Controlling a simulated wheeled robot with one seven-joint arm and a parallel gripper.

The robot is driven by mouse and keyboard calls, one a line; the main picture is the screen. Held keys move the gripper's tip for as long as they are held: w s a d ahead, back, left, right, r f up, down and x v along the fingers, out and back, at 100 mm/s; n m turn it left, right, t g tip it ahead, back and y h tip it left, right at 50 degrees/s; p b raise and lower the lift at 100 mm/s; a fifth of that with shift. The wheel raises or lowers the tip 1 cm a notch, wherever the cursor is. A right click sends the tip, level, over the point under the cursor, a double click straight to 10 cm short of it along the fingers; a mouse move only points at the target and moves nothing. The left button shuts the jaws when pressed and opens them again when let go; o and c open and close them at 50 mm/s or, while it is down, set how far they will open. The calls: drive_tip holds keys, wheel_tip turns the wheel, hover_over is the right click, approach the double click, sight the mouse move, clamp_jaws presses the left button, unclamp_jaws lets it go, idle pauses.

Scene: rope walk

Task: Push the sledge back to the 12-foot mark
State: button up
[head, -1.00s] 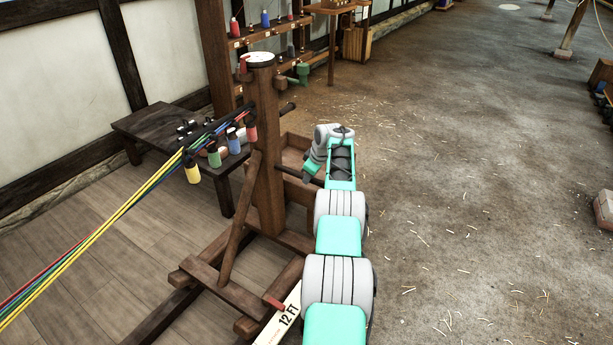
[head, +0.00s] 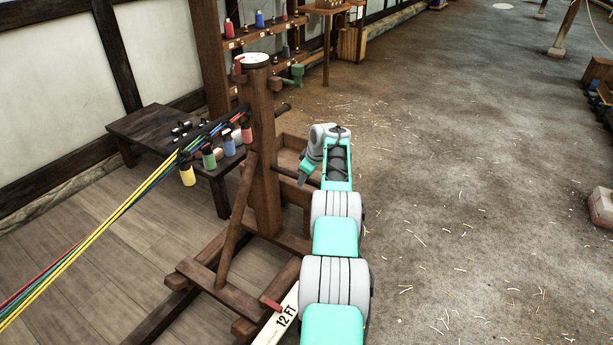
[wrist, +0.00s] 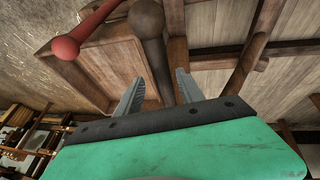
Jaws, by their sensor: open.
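The sledge is a wooden frame with a tall upright post (head: 262,150) and a slanted brace, and it stands on dark rails. Coloured strands run from its left side down to the lower left. The white 12 FT mark (head: 287,318) lies beside the sledge's base, with a red pointer (head: 271,303) just above its lettering. My gripper (head: 305,172) is right of the post, by a dark round bar. In the wrist view my gripper (wrist: 160,78) has its two grey fingers apart, with the bar (wrist: 148,30) in line between them. Contact cannot be told.
A low dark bench (head: 150,130) stands behind the strands. A shelf of coloured bobbins (head: 265,40) is against the back post. A red-ended bar (wrist: 85,35) shows in the wrist view. The floor at right is mostly clear.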

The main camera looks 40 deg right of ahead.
drive_tip(key=v, duration=0.7)
drive_tip(key=shift+s+r, duration=0.15)
drive_tip(key=shift+r, duration=0.2)
drive_tip(key=w+a+r+p, duration=0.1)
drive_tip(key=a+r, duration=0.5)
drive_tip(key=a, duration=0.2)
drive_tip(key=w+a+r+p, duration=0.1)
drive_tip(key=w+a+r, duration=0.1)
drive_tip(key=a+r, duration=0.55)
drive_tip(key=s+a+r+m+p, duration=0.1)
drive_tip(key=s+a+r, duration=0.1)
drive_tip(key=a, duration=0.6)
drive_tip(key=s+a+r+m+p, duration=0.1)
drive_tip(key=s+a+r+p, duration=0.15)
drive_tip(key=a, duration=0.55)
drive_tip(key=s+a+r+g+y+p, duration=0.1)
drive_tip(key=s+a+r+p, duration=0.15)
drive_tip(key=s+a, duration=0.95)
drive_tip(key=s+a+f, duration=0.1)
drive_tip(key=s+a, duration=0.2)
drive_tip(key=s, duration=0.3)
drive_tip(key=s+a+f+m, duration=0.1)
drive_tip(key=s+a+f, duration=0.1)
drive_tip(key=s, duration=0.3)
drive_tip(key=shift+s+a+f+g+p, duration=0.2)
drive_tip(key=shift+s+a+g+p, duration=0.2)
drive_tip(key=shift+a, duration=0.4)
drive_tip(key=shift+c, duration=0.3)
